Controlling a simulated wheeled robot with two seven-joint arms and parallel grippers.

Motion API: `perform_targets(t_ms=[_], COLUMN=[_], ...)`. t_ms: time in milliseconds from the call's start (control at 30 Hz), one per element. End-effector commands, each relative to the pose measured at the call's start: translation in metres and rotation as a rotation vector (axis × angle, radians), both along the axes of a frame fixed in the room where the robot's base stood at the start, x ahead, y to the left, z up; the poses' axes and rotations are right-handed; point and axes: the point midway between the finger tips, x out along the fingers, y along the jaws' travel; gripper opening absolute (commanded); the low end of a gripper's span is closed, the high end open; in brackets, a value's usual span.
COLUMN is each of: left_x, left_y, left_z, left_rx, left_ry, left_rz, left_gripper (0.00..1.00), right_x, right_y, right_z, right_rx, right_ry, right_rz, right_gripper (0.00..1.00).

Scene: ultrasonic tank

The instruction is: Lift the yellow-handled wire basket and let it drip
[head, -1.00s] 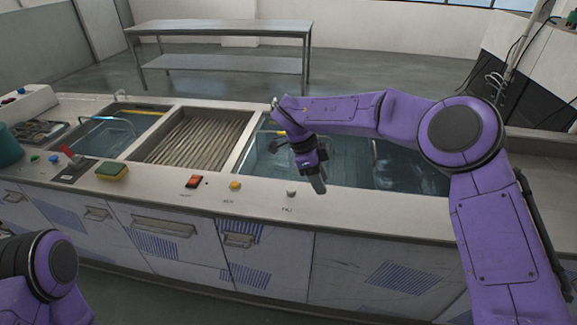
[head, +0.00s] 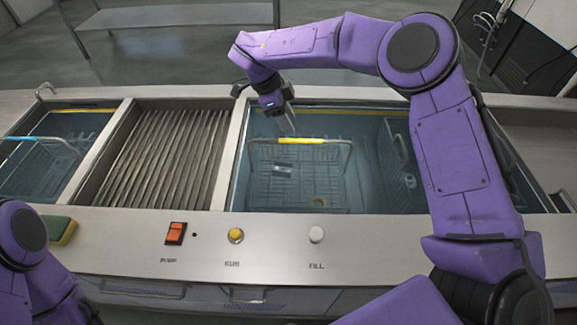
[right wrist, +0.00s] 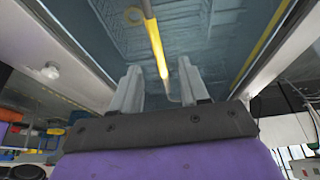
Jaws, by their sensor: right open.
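The wire basket (head: 262,185) with a yellow-sleeved handle (head: 301,141) stands in the water of the right-hand tank (head: 365,130). Its handle arches up near the tank's rear half. A small metal part and a ring-like part lie in the basket. My right gripper (head: 287,128) points down just behind and left of the yellow sleeve. In the right wrist view the yellow handle (right wrist: 155,48) runs between the two open fingers (right wrist: 158,88), with no grip on it. My left gripper is out of view; only part of my left arm shows at the lower left.
A blue-handled basket (head: 40,165) sits in the left tank. A slatted drain section (head: 155,150) lies between the tanks. Another basket (head: 395,150) stands to the right in the tank. An orange switch (head: 175,233), yellow button (head: 235,235) and white button (head: 316,234) line the front ledge.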

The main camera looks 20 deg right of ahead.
Motion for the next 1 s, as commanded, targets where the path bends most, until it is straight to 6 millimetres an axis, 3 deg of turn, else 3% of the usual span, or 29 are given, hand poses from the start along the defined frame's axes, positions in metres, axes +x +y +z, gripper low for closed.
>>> perform_targets(t_ms=[133,700,967,1000], left_x=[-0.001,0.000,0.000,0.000], left_y=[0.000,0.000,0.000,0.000], left_z=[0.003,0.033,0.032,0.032], left_rx=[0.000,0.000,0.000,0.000], left_ry=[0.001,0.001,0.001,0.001], left_rz=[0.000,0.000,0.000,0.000], left_gripper=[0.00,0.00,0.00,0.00], right_x=[-0.002,-0.022,-0.022,-0.022], right_y=[-0.004,-0.037,-0.038,-0.038], right_z=[-0.009,-0.089,-0.096,-0.096], right_rx=[-0.001,0.000,0.000,0.000], right_ry=[0.003,0.002,0.000,0.000], right_rz=[-0.001,0.000,-0.001,0.000], right_gripper=[0.44,0.44,0.44,0.35])
